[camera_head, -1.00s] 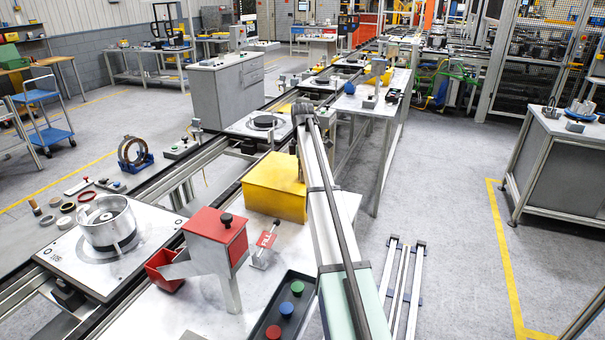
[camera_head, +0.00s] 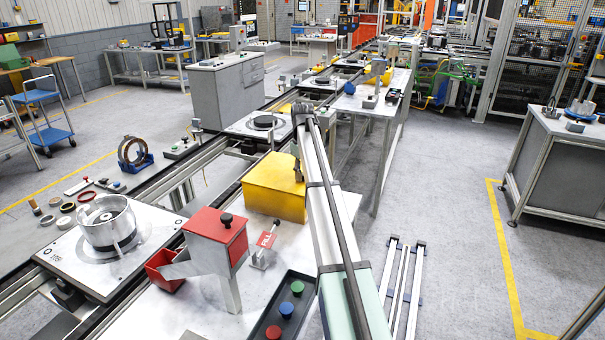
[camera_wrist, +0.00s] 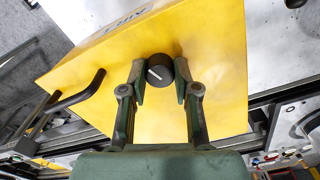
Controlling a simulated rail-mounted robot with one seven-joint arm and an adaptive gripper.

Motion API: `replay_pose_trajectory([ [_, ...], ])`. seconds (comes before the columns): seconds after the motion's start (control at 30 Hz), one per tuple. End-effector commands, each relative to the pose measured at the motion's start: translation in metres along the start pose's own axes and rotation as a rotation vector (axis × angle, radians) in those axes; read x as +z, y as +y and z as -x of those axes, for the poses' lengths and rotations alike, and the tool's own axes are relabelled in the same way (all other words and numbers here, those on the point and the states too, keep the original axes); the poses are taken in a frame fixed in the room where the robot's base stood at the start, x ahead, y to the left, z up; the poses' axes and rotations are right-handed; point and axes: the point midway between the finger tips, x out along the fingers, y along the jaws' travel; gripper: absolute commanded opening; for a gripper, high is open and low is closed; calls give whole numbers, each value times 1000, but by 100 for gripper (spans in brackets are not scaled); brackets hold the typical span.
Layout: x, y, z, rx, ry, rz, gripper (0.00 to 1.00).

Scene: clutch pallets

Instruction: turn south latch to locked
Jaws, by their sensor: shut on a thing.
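A round black knob (camera_wrist: 159,70) with a short white mark sits on a yellow box (camera_wrist: 215,70) in the wrist view. The mark lies slanted. My gripper (camera_wrist: 160,82) has one green finger on each side of the knob and is shut on it. In the head view the yellow box (camera_head: 272,195) stands on the white table, and my arm hides most of the gripper and the knob. No label reading south latch or locked can be read.
A red hopper (camera_head: 214,240) stands in front of the box, with a small red FILL sign (camera_head: 267,239) between. A dark button panel (camera_head: 287,308) lies at the front. A pallet (camera_head: 75,265) with a metal drum (camera_head: 107,222) is at left.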

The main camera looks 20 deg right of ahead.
Motion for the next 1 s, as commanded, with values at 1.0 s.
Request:
replay_pose_trajectory([
  [1.0, 1, -1, -2, -2, -4, -410, 0],
])
